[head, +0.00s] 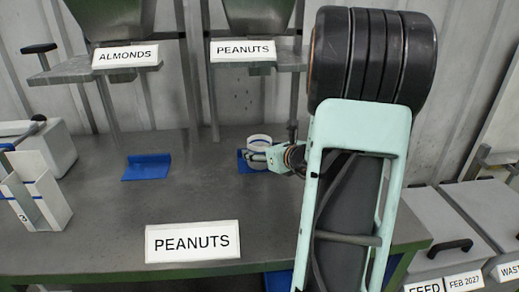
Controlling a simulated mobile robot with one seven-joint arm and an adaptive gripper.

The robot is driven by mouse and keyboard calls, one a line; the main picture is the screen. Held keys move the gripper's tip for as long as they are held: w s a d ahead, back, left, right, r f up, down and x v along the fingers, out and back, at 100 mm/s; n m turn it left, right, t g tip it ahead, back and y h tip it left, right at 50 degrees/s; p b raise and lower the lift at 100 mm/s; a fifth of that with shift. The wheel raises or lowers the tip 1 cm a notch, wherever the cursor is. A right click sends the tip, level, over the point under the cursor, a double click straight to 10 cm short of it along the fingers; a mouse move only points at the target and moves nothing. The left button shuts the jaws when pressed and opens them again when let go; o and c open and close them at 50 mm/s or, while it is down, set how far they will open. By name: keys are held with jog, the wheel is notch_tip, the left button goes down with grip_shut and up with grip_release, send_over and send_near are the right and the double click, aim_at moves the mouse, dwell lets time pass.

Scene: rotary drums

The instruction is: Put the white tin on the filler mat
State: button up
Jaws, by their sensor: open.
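The white tin (260,140) is a small round white can below the right-hand spout labelled PEANUTS. It appears upright on or just over the right blue filler mat (243,164), which shows mostly to its left. My gripper (256,155) is open and sits close in front of the tin, at its near side. Whether the fingers touch the tin cannot be told at this size. My gripper and arm hide part of the tin and mat. The left blue mat (146,169), under the ALMONDS spout, is bare.
A PEANUTS sign (193,241) stands at the table's front edge. A white holder (38,195) and a grey lidded box (52,146) are at the left. Grey bins labelled FEED (438,238) and WASTE (487,207) stand at right. The middle of the table is clear.

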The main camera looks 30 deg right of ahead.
jog(key=p+v, duration=0.1)
jog(key=v, duration=0.9)
jog(key=shift+s, duration=0.25)
jog(key=shift+a+r, duration=0.1)
